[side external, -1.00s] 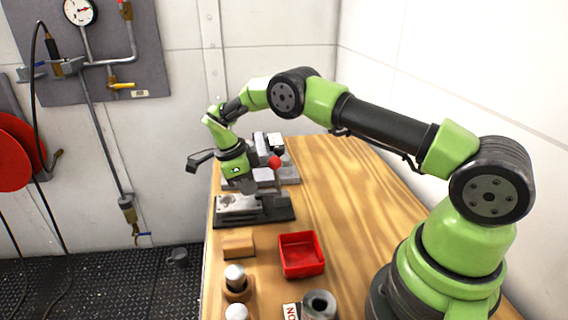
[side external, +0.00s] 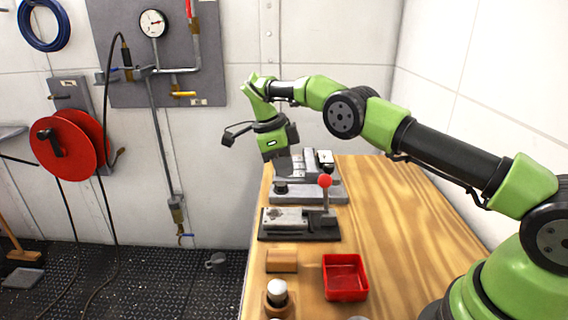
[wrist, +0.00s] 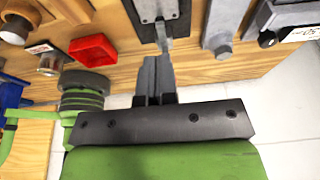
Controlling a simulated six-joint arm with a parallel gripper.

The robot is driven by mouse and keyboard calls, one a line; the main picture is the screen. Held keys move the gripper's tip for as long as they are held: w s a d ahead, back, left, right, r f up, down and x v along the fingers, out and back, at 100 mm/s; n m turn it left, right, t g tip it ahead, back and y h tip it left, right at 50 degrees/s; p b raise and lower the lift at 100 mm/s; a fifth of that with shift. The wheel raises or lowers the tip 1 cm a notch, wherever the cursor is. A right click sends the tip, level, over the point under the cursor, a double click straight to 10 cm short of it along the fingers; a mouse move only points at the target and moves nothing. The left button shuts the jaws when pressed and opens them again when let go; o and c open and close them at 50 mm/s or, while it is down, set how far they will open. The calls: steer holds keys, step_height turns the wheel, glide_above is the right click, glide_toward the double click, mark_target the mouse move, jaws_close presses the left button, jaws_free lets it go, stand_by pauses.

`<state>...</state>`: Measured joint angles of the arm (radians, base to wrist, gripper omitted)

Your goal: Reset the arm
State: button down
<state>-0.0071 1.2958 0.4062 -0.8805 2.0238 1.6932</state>
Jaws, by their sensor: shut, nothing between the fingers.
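My gripper (side external: 284,165) is shut and empty. In the side view it hangs in the air at the far end of the wooden table, pointing down, above or in front of a grey metal fixture (side external: 310,193); the exact gap is hard to tell. The wrist view shows its fingers (wrist: 157,75) together with nothing held. A toggle clamp fixture with a red ball knob (side external: 325,181) stands on a dark base (side external: 300,236) nearer the camera. It also shows in the wrist view as a grey plate (wrist: 158,10).
A red tray (side external: 345,290), a wooden block (side external: 282,261) and a white-topped cylinder in a wooden holder (side external: 277,293) stand along the table's near part. A wall panel with a gauge (side external: 153,23) and a red hose reel (side external: 65,144) are at left.

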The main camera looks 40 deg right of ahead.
steer(key=shift+a+r, duration=0.1)
steer(key=shift+r, duration=0.2)
steer(key=s+a+r+n+t+y, duration=0.1)
steer(key=s+r+n, duration=0.25)
steer(key=r, duration=0.25)
steer(key=s+a+r+n+t, duration=0.1)
steer(key=s+r+n+t, duration=0.1)
steer(key=r+n, duration=0.3)
steer(key=s+a+r+n+t+y, duration=0.1)
steer(key=s+r+n, duration=0.2)
steer(key=r, duration=0.4)
steer(key=s+a+n+t+y, duration=0.1)
steer(key=s+n+t, duration=0.1)
steer(key=s+n, duration=0.3)
steer(key=s+a+f+n+t+y, duration=0.1)
steer(key=s+n+t, duration=0.2)
steer(key=s, duration=1.1)
steer(key=n, duration=0.3)
steer(key=shift+s+a+t, duration=0.3)
